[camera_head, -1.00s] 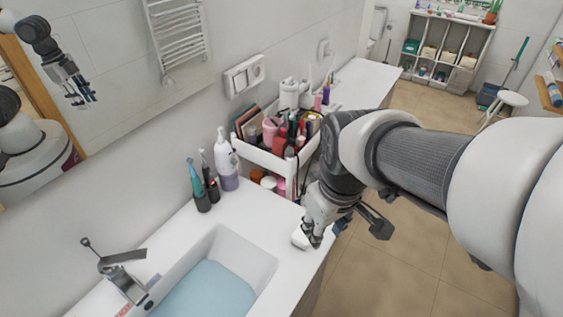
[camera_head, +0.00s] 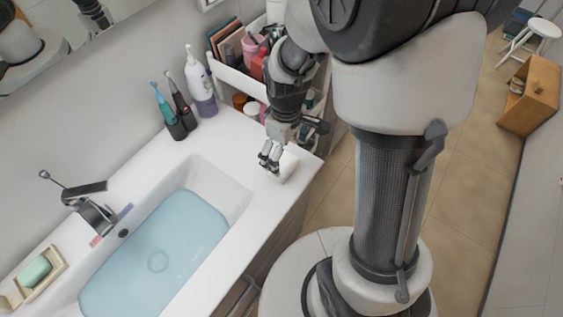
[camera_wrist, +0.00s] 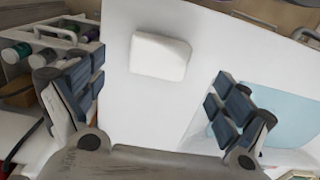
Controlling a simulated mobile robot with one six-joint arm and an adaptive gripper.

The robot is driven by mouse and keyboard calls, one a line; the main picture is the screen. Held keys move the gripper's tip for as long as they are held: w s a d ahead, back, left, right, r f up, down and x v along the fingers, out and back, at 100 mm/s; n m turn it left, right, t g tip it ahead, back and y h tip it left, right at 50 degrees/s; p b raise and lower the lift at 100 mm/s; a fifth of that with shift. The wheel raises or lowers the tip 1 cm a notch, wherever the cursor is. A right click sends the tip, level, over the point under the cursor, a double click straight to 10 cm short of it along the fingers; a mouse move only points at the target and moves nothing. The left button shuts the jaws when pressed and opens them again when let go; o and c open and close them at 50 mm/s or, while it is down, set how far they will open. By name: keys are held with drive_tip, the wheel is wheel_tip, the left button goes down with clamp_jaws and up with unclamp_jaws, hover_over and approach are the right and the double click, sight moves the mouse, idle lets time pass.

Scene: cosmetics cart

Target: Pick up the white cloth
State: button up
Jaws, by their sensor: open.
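The white cloth (camera_wrist: 160,56) is a small, thick, rounded rectangle lying on the white countertop. In the wrist view it sits at the upper middle, beyond and between my fingers. In the head view the cloth (camera_head: 284,166) is near the right end of the counter, partly hidden by my gripper (camera_head: 270,160). My gripper (camera_wrist: 155,100) is open, with blue-grey finger pads spread wide on either side and nothing between them. It is above the counter, close to the cloth; I cannot tell the exact height.
The sink (camera_head: 238,192) with blue water lies left of the cloth. A cosmetics cart (camera_head: 238,80) stands behind my gripper; its bottles also show at left in the wrist view. A white-purple bottle (camera_head: 200,85) and electric toothbrushes (camera_head: 180,115) stand at the wall. Counter around the cloth is clear.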

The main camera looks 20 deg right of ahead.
sight(283, 163)
drive_tip(key=f+b, duration=0.1)
drive_tip(key=f, duration=0.4)
drive_tip(key=f+b, duration=0.1)
drive_tip(key=f, duration=0.1)
drive_tip(key=shift+w+a+f+b, duration=0.15)
drive_tip(key=shift+w+f+b, duration=0.05)
drive_tip(key=shift+w+b, duration=0.15)
drive_tip(key=shift+r, duration=0.1)
drive_tip(key=shift+s, duration=0.1)
drive_tip(key=c, duration=1.1)
drive_tip(key=shift+o, duration=0.2)
drive_tip(key=shift+r, duration=0.1)
wheel_tip(283, 163, up, 20)
drive_tip(key=p, duration=0.6)
drive_tip(key=shift+p, duration=0.3)
